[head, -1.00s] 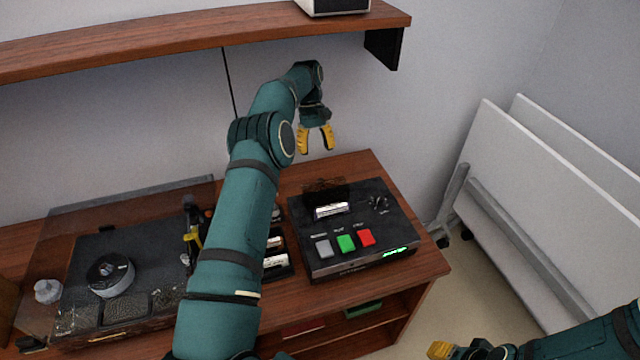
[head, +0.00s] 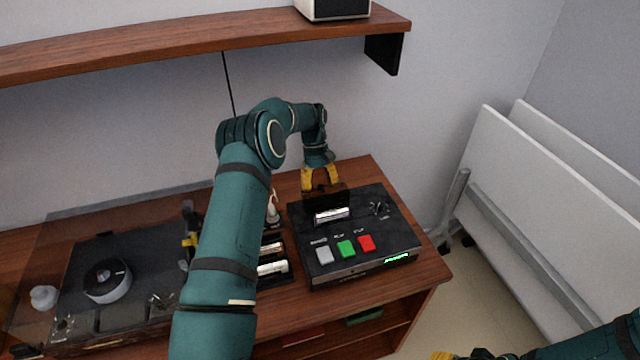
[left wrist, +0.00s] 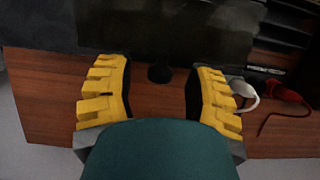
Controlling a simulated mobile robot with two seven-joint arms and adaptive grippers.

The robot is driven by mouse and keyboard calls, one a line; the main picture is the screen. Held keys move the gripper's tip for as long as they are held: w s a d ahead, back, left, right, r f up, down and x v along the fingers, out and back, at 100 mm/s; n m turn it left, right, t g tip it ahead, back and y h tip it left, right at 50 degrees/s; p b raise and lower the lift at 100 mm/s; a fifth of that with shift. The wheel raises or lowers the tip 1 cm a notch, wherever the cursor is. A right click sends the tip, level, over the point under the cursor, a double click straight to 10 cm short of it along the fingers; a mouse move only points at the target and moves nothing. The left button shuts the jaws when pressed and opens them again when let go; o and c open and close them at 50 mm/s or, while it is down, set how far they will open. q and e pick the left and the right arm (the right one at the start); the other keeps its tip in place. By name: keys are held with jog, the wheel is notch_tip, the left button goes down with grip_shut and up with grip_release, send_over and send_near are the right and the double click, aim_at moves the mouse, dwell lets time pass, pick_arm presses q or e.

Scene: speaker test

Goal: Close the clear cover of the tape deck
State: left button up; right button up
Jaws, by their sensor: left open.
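The black tape deck (head: 400,240) sits on the wooden cabinet, with grey, green and red buttons. Its dark see-through cover (head: 329,197) stands raised at the back of the cassette slot, where a cassette (head: 332,214) shows. My left gripper (head: 321,188) is open, fingers down, just behind the raised cover; I cannot tell whether it touches. In the left wrist view the yellow fingers (left wrist: 158,80) are spread and empty, with a dark surface beyond them. My right gripper (head: 445,355) is mostly cut off at the bottom edge.
A turntable (head: 107,280) under a clear lid stands at the left. A rack with cassettes (head: 272,268) is left of the deck, partly behind my left arm. White and red cables (left wrist: 285,100) lie nearby. A wooden shelf (head: 190,42) hangs above. White panels (head: 560,190) lean at the right.

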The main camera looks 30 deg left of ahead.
pick_arm(q)
grip_shut()
jog(key=shift+r, duration=0.15)
